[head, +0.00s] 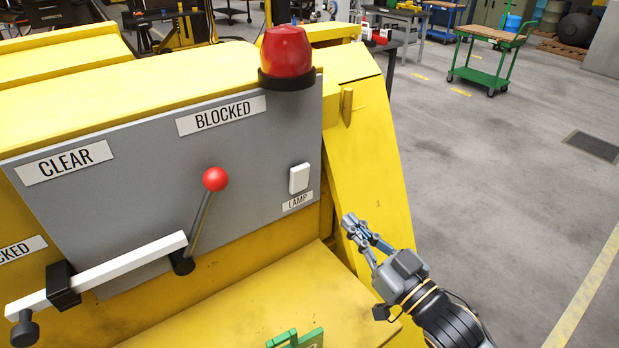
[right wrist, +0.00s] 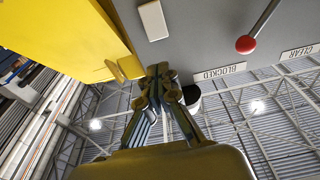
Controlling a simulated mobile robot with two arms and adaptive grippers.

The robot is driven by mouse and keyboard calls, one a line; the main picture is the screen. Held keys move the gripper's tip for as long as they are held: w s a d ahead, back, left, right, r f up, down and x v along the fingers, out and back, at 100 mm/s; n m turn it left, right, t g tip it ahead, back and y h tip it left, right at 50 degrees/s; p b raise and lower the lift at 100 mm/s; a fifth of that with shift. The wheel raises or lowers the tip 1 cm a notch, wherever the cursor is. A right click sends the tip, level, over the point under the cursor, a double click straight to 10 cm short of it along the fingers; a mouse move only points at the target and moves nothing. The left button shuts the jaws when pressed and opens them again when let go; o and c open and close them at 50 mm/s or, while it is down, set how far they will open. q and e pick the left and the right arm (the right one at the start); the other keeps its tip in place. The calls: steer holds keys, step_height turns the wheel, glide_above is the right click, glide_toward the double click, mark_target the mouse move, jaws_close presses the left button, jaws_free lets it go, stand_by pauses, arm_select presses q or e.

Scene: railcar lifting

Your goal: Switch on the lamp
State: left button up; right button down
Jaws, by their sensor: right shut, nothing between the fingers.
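The white lamp switch (head: 299,178) sits on the grey panel (head: 130,230), above a plate marked LAMP (head: 298,202). A red lamp (head: 286,52) with a black base stands at the panel's top right corner; I see no clear glow. My right gripper (head: 350,222) is shut and empty, to the right of and below the switch in the head view, apart from it. In the right wrist view the switch (right wrist: 153,20) shows above the fingertips (right wrist: 157,70); the lamp's dark base (right wrist: 191,97) is partly behind the fingers. My left gripper is not in view.
A lever with a red knob (head: 215,179) and a white bar (head: 120,272) stand out from the panel. A yellow sloping side wall (head: 372,150) is just behind the right gripper. A green piece (head: 297,339) shows at the bottom edge. The floor at right is open.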

steer(key=shift+r, duration=0.1)
steer(key=p, duration=0.4)
glide_toward(301, 169)
steer(key=f+x, duration=0.1)
steer(key=x, duration=0.5)
steer(key=shift+w+a+r+p, duration=0.3)
steer(key=shift+w+r+p, duration=0.1)
steer(key=shift+r, duration=0.1)
steer(key=shift+w+a+r, duration=0.2)
steer(key=shift+w+r, duration=0.1)
steer(key=shift+w+f, duration=0.1)
